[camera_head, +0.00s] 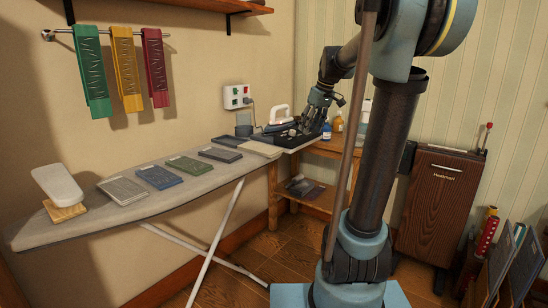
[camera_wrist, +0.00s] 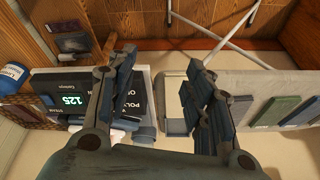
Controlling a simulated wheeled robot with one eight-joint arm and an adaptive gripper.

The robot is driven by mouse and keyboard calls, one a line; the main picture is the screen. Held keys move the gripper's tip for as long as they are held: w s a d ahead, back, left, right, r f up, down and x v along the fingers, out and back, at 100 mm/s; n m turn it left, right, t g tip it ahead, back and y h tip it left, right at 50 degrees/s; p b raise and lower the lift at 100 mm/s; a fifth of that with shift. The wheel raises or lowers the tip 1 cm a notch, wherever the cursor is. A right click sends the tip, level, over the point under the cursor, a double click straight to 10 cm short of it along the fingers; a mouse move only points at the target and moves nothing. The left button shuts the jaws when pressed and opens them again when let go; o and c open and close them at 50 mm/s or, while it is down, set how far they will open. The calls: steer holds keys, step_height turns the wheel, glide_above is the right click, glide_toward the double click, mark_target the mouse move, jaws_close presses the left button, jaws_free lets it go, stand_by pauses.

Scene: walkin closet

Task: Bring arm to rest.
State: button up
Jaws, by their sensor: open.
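My arm reaches from the right of the head view toward the far end of the ironing board (camera_head: 62,235). My gripper (camera_head: 308,126) hangs there over dark flat items, beside the iron (camera_head: 281,118). In the wrist view my gripper (camera_wrist: 157,65) is open, its two fingers wide apart, with nothing held between them. Below the fingers are dark labelled panels (camera_wrist: 128,100) on the left and the grey board (camera_wrist: 258,82) on the right. The gap between gripper and items is hard to judge.
Several folded cloths (camera_head: 160,177) lie along the board. A wooden side table (camera_head: 328,148) with bottles (camera_head: 338,123) stands past its far end. A brown wooden cabinet (camera_head: 437,200) stands at right. Green, yellow and red cloths (camera_head: 126,70) hang on the wall. A shelf (camera_head: 165,12) is above.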

steer(key=s+d+f+m+h, duration=0.1)
steer(key=s+d+f+m, duration=0.1)
steer(key=s+f, duration=1)
steer(key=s+d+f+m+h, duration=0.1)
steer(key=s+f+m, duration=0.4)
steer(key=s+f, duration=0.7)
steer(key=s+d, duration=0.1)
steer(key=s, duration=0.6)
steer(key=shift+s+d+g+h, duration=0.15)
steer(key=shift+g+h, duration=0.15)
